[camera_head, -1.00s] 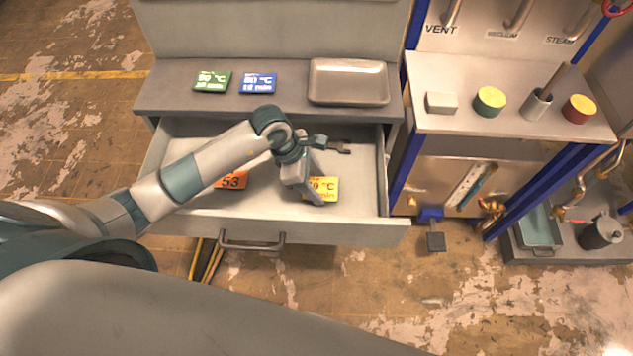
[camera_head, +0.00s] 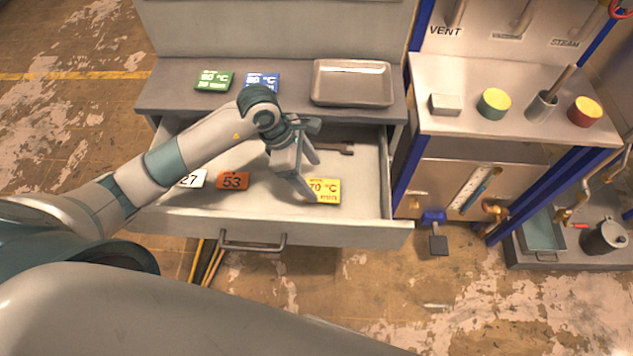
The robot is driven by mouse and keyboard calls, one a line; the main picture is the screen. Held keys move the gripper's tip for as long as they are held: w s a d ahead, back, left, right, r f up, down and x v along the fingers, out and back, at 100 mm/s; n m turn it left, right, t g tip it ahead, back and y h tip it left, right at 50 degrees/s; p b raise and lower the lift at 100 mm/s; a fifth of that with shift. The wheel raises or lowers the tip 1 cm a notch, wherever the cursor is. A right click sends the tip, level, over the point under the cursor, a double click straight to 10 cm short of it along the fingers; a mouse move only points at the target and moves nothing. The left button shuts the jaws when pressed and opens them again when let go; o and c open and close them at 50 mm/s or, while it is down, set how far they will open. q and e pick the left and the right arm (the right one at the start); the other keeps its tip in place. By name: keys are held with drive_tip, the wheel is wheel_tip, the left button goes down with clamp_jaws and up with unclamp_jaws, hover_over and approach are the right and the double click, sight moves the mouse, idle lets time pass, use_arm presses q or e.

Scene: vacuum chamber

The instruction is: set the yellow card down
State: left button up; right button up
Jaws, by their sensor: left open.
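The yellow card (camera_head: 325,190) lies in the open drawer, near its front wall and right of the middle. Its "70 °C" print faces up. My left gripper (camera_head: 311,180) is open, its fingers pointing down over the drawer. One fingertip is at the card's left edge; I cannot tell whether it touches. The card's left end is partly hidden by that finger. My right gripper does not show.
The drawer (camera_head: 350,228) also holds an orange tag (camera_head: 232,180), a white tag (camera_head: 192,179) and a dark wrench (camera_head: 338,148). On the counter above are a green card (camera_head: 214,80), a blue card (camera_head: 262,82) and a metal tray (camera_head: 352,82).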

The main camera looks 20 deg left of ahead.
use_arm(q)
drive_tip(key=b+v, duration=0.1)
drive_tip(key=v, duration=0.5)
drive_tip(key=shift+r, duration=0.35)
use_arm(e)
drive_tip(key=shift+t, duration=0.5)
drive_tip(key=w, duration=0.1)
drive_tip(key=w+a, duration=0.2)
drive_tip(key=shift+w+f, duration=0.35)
use_arm(q)
drive_tip(key=shift+s+a, duration=0.1)
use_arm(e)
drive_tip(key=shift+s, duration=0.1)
